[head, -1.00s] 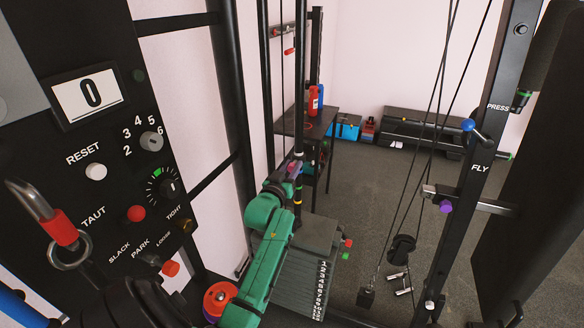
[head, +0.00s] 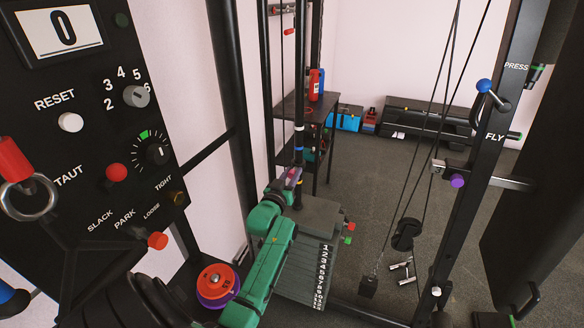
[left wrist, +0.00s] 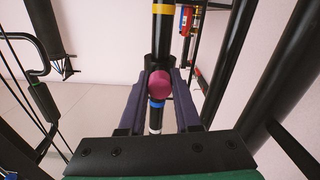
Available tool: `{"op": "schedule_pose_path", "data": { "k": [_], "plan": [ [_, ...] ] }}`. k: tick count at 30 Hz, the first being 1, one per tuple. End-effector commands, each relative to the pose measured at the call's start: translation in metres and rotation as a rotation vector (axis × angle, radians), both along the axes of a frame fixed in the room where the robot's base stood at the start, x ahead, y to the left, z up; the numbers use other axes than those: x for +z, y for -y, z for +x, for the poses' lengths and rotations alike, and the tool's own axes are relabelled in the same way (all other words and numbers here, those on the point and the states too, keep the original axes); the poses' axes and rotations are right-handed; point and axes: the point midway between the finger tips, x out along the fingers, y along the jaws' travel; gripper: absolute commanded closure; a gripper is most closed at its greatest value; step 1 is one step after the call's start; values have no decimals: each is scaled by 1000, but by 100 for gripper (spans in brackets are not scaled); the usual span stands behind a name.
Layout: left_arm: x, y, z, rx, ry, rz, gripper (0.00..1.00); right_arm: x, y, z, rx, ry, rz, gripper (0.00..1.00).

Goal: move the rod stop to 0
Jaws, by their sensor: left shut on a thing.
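The rod stop is a dark collar with a round magenta knob (left wrist: 159,84) on a black upright rod (left wrist: 162,35). The rod carries yellow, blue and white bands. In the left wrist view the yellow band is above the collar, and the blue and white bands show past the knob. My left gripper (left wrist: 159,90) has its two dark fingers shut on the knob, one on each side. In the head view my left gripper (head: 291,178) reaches the rod above the weight stack (head: 305,268); the stop there is small and partly hidden. No 0 mark on the rod is readable.
A black control panel (head: 85,150) at the left has a display (head: 62,37) reading 0, several knobs and a RESET button (head: 70,122). A red and purple disc pile (head: 217,283) stands beside my left arm. Cables and a FLY/PRESS upright (head: 490,150) are at right.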

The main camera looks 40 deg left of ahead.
Motion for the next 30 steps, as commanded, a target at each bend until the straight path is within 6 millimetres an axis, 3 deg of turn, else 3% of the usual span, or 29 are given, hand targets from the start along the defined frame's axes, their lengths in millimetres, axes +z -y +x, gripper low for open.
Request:
{"op": "schedule_pose_path", "data": {
  "k": [1, 9, 15, 26, 27, 29, 30],
  "plan": [
    [-27, 0, 0, -1, -5, -3, 100, -20, 0, 0, 0, 0, 0, 32],
    [-81, 1, 0, -1, -4, -3, 100, -56, 0, 0, 0, 0, 0, 32],
    [-95, 1, 0, -1, -4, -3, 100, -64, 0, 0, 0, 0, 0, 32],
    [-99, 1, 0, -2, -9, -5, 100, -64, 0, 0, 0, 0, -1, 32],
    [-99, 1, -1, -2, -10, -5, 64, -64, 0, 0, 0, 0, -1, 32],
    [-99, 1, -1, -1, -11, -5, 42, -64, 0, 0, -1, 0, -1, 32],
    [-99, 1, 0, -2, -9, -4, 38, -64, 1, 0, -1, 0, -1, 32]
  ]
}}
